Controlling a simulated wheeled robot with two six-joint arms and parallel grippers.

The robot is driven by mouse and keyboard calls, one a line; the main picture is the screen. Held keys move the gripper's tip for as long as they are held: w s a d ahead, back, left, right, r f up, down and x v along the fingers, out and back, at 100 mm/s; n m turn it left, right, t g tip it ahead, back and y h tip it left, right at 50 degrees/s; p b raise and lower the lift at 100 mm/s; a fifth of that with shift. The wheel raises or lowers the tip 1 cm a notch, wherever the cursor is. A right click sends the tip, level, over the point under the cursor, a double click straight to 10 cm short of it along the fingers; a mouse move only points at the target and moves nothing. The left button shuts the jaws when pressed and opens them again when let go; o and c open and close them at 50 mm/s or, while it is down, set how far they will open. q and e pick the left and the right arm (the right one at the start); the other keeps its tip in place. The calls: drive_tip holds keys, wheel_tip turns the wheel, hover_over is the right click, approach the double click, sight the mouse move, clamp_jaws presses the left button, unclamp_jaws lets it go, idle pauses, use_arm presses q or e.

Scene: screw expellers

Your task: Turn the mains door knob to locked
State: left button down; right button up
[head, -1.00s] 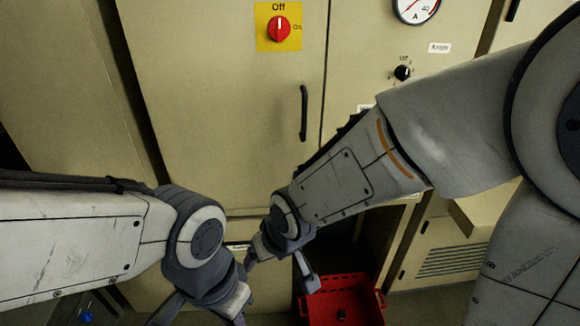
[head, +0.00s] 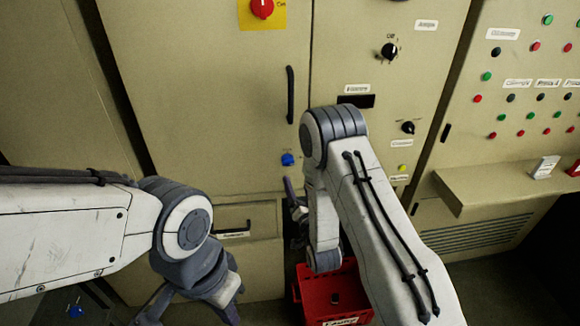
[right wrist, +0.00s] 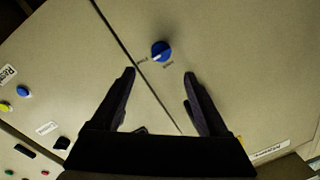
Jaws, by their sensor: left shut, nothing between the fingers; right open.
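A blue knob (head: 288,159) sits low on the large beige cabinet door (head: 210,110), below its black handle. It also shows in the right wrist view (right wrist: 161,50), with a pale pointer line toward the lower left and small labels on both sides, too small to read surely. My right gripper (right wrist: 159,75) is open and empty. Its fingertips are short of the knob in that picture, one to each side. In the head view my right gripper (head: 293,203) is partly hidden, just below the knob. My left gripper (head: 195,290) is shut and empty at the bottom, fingertips cut off.
A red switch on a yellow plate (head: 262,8) is above on the same door. A black door handle (head: 290,95) stands out above the blue knob. Black knobs (head: 389,50) are on the neighbouring panel. A red crate (head: 310,297) is on the floor below.

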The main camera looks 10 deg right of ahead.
sight(290, 164)
drive_tip(key=w+p, duration=0.1)
drive_tip(key=w, duration=0.3)
drive_tip(key=w+p, duration=0.1)
drive_tip(key=w, duration=0.4)
drive_tip(key=shift+w+a+r+p, duration=0.1)
drive_tip(key=shift+a+r+p, duration=0.1)
drive_tip(key=shift+p, duration=0.2)
drive_tip(key=shift+w+f, duration=0.15)
drive_tip(key=shift+w, duration=0.35)
clamp_jaws()
idle(0.5)
